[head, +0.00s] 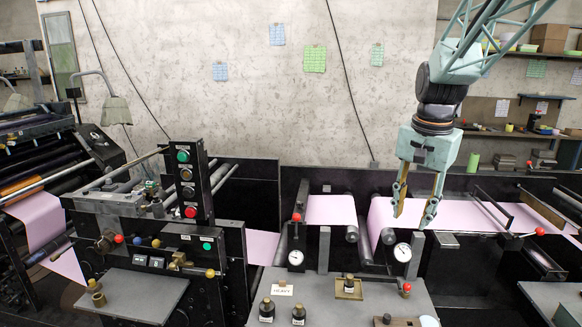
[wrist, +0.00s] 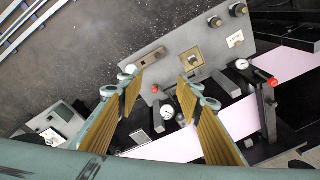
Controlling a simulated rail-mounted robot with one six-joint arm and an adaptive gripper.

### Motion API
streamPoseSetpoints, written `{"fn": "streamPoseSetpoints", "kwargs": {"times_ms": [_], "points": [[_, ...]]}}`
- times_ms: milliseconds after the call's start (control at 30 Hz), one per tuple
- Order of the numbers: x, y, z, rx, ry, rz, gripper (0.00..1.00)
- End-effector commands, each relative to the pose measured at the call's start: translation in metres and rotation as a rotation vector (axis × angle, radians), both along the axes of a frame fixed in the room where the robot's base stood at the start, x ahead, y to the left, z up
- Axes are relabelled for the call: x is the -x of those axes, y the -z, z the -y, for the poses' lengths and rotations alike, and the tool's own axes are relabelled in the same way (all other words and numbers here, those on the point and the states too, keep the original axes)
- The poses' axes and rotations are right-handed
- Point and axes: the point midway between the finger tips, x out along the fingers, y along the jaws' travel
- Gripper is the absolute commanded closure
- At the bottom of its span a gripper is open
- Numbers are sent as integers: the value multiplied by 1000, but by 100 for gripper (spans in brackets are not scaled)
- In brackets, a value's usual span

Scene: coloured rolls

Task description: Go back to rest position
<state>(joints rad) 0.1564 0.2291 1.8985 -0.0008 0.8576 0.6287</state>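My gripper (head: 411,212) hangs from the arm at the right of the head view, pointing down over the pink web (head: 384,215) of the machine. Its two fingers are apart with nothing between them. In the wrist view my gripper (wrist: 160,88) also shows its two ribbed fingers spread, with the grey panel beyond them. The fingertips are above the machine and look clear of it. No held object shows in either view.
Below stands a grey panel (head: 335,306) with dark bottles (head: 267,310), a small tray (head: 348,288) and a sign (head: 282,290). Two gauges (head: 402,252) (head: 296,257) and red knobs stick up near the gripper. A button column (head: 188,182) rises at left. The air above the panel is free.

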Motion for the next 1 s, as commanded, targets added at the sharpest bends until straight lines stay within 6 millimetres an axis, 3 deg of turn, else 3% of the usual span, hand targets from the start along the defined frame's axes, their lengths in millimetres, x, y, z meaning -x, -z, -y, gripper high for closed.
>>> {"fn": "streamPoseSetpoints", "kwargs": {"times_ms": [500, 1000], "points": [[86, -48, -33, 29, -164, 38, 67], [173, -75, -60, 60, -321, 73, 67]]}}
